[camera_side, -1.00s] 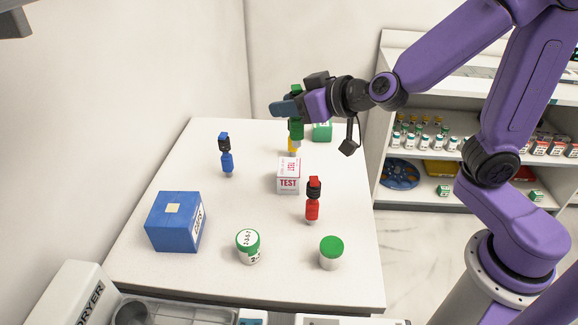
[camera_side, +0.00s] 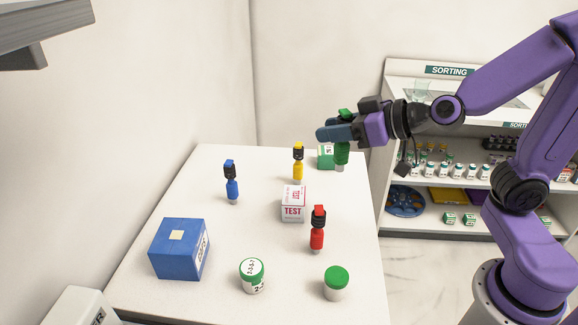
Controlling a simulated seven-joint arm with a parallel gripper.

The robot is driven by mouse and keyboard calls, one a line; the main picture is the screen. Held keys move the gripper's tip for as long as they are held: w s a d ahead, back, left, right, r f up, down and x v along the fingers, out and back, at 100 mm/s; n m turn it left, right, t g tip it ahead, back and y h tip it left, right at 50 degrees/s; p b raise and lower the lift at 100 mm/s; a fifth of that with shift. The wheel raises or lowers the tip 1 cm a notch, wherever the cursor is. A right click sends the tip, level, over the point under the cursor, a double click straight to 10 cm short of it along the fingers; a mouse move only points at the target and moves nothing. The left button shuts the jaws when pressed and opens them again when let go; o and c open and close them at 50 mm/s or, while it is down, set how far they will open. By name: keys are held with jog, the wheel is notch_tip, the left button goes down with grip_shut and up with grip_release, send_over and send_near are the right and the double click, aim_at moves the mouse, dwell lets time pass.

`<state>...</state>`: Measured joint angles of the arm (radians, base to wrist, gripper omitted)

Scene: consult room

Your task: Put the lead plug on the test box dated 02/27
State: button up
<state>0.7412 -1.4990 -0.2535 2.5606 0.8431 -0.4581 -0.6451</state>
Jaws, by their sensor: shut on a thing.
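My gripper (camera_side: 339,131) is shut on a green plug (camera_side: 342,153) and holds it upright near the table's back right, beside a green box (camera_side: 325,156). I cannot tell how high its pale lower end is above the table. A white box marked TEST (camera_side: 293,213) sits mid-table, in front and to the left of my gripper; its date is too small to read. A yellow plug (camera_side: 298,165) stands behind it, a red plug (camera_side: 317,237) in front and a blue plug (camera_side: 232,188) to the left.
A blue box (camera_side: 172,262) with a label sits at the front left of the table (camera_side: 215,300). Two white jars with green lids (camera_side: 252,285) (camera_side: 337,292) stand at the front. Shelves (camera_side: 440,180) with small bottles stand to the right.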

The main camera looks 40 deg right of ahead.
jog(key=shift+w+a+f, duration=0.45)
jog(key=shift+w+f, duration=1.35)
jog(key=shift+f, duration=0.15)
jog(key=shift+w+a+f, duration=0.45)
jog(key=shift+w+f, duration=1.4)
jog(key=shift+f, duration=0.15)
jog(key=shift+w+a+f, duration=0.45)
jog(key=shift+w+f, duration=1.35)
jog(key=shift+f, duration=0.15)
jog(key=o, duration=1)
jog(key=shift+f, duration=0.15)
jog(key=shift+s+r, duration=0.1)
jog(key=shift+r, duration=0.15)
jog(key=shift+v, duration=5.9)
